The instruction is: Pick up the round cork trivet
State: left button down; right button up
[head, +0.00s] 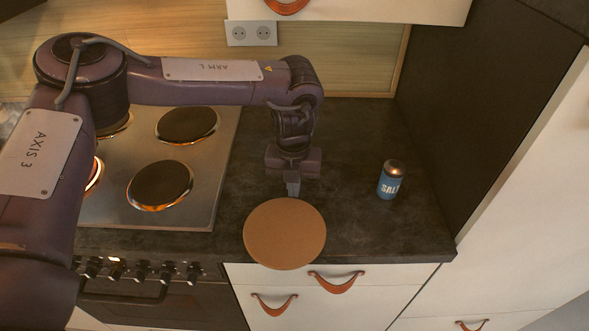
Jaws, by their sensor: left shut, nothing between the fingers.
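The round cork trivet (285,234) is a flat brown disc at the front edge of the dark countertop, and its near part reaches past the edge over the drawers. My left gripper (292,191) points down just behind the trivet's far rim, with its fingers together and nothing held. Whether the fingertips touch the rim or the counter, I cannot tell. My right gripper is not in view.
A stove (208,168) with several hotplates is at the left, one glowing orange. A dark tall panel (470,110) bounds the right. Drawers with leather pulls (336,283) are below.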

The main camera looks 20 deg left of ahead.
pick_arm(q)
jog(key=shift+s, duration=0.45)
jog(key=shift+d, duration=0.1)
jog(key=shift+s+d+p, duration=0.15)
jog(key=shift+s+p, duration=0.3)
jog(key=shift+s, duration=0.5)
jog(key=shift+w, duration=0.15)
